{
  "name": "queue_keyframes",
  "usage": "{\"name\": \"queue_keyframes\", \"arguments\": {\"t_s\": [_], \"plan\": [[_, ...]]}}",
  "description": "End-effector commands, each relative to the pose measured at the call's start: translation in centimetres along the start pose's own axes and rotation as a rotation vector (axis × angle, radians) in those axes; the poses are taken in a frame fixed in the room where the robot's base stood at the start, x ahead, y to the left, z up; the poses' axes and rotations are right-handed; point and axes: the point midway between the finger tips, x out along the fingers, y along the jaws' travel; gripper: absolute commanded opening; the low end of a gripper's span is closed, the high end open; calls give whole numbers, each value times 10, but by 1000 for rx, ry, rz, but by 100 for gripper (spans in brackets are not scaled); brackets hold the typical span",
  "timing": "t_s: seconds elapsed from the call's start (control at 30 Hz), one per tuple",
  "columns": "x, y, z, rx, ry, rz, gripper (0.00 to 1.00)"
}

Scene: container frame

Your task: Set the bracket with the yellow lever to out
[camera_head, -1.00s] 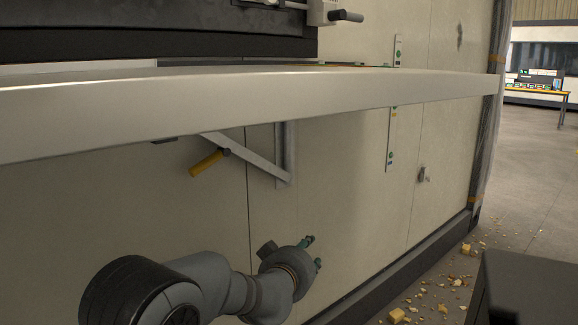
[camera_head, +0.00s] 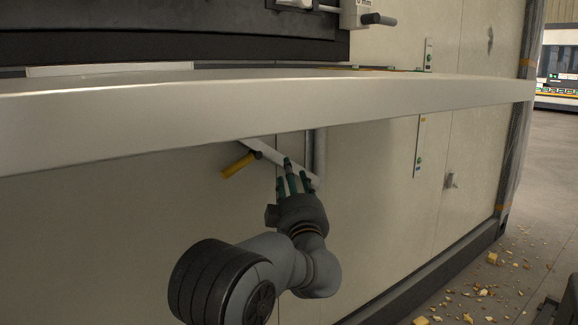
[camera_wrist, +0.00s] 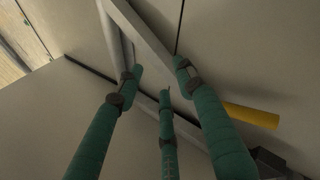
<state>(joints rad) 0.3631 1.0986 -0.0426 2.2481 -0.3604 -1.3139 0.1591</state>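The grey metal bracket (camera_head: 318,152) is on the beige wall under the white shelf, with an upright bar and a slanted strut. The yellow lever (camera_head: 238,166) sticks out down and left near the strut's upper end. In the wrist view the bracket (camera_wrist: 148,38) runs behind my fingers, and the yellow lever (camera_wrist: 250,115) lies at the right. My gripper (camera_head: 293,178) points up in front of the lower strut, right of the lever. In the wrist view its green fingers (camera_wrist: 158,82) are spread, with nothing held. I cannot tell whether a finger touches the bracket.
The white shelf (camera_head: 250,108) spans above my arm and limits room upward. The wall (camera_head: 110,235) stands close behind. A small wall fitting (camera_head: 449,181) is at the right. Yellowish crumbs (camera_head: 490,290) litter the floor at the right. Space below the shelf, left of my arm, is clear.

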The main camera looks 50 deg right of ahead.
Motion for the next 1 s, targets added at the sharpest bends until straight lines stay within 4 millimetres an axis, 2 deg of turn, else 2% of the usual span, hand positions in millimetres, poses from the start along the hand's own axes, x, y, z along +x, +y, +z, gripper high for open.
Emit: {"name": "queue_keyframes", "arguments": {"t_s": [0.1, 0.33, 0.67, 1.0], "plan": [[23, 0, 0, 1, 2, -2, 38], [48, 0, 0, 1, 0, -1, 38], [52, 0, 0, -1, -1, 0, 38], [52, 0, 0, 0, -1, 0, 19]]}}
